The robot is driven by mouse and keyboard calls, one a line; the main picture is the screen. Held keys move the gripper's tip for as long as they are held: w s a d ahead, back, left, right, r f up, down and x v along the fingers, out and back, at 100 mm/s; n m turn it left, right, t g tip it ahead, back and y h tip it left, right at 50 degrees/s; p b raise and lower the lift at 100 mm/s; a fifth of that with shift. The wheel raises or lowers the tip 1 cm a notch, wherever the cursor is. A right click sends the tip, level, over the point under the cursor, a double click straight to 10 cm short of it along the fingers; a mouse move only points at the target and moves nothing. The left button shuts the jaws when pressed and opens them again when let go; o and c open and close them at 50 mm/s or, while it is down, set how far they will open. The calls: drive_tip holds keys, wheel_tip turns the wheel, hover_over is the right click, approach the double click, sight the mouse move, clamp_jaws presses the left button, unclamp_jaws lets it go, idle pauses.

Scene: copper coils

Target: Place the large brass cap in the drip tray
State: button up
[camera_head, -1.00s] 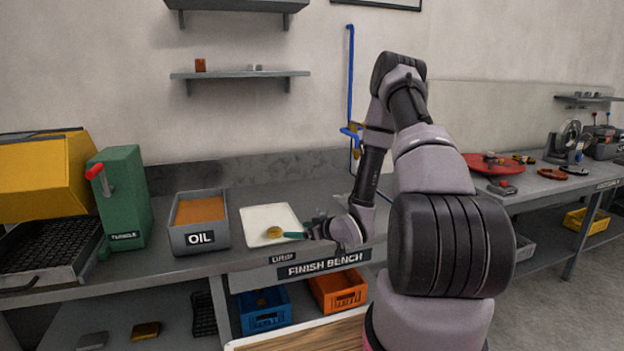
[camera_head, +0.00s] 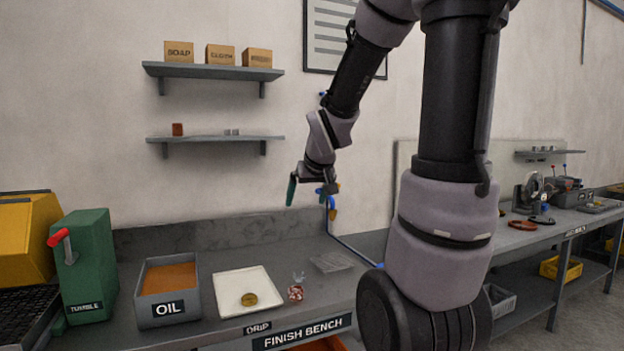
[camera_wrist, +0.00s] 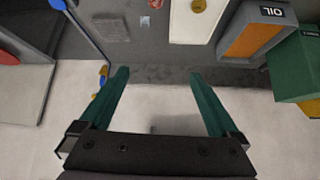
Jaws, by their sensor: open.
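The brass cap (camera_head: 249,299) is a small round golden disc lying in the white drip tray (camera_head: 232,280) on the finish bench. Both also show at the top of the wrist view, the cap (camera_wrist: 199,5) inside the tray (camera_wrist: 183,30). My gripper (camera_head: 291,192) is raised well above the bench, in front of the wall, apart from the cap. In the wrist view its two green fingers (camera_wrist: 160,85) are spread wide with nothing between them.
The grey OIL bin (camera_head: 168,293) stands left of the tray, with the green tumbler (camera_head: 84,268) beyond it. A red-and-white patterned item (camera_head: 295,292) sits right of the tray. Wall shelves (camera_head: 215,139) hang behind. A blue pipe (camera_head: 345,246) runs near the wall.

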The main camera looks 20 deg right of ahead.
drive_tip(key=s+a+r+m+y, duration=0.1)
drive_tip(key=s+a+r, duration=0.2)
drive_tip(key=s, duration=0.6)
drive_tip(key=s+a+r+m+g+y, duration=0.1)
drive_tip(key=s+a+r+m+y, duration=0.1)
drive_tip(key=s, duration=0.7)
wheel_tip(320, 180, up, 3)
drive_tip(key=shift+a+f, duration=0.1)
drive_tip(key=shift+a, duration=0.6)
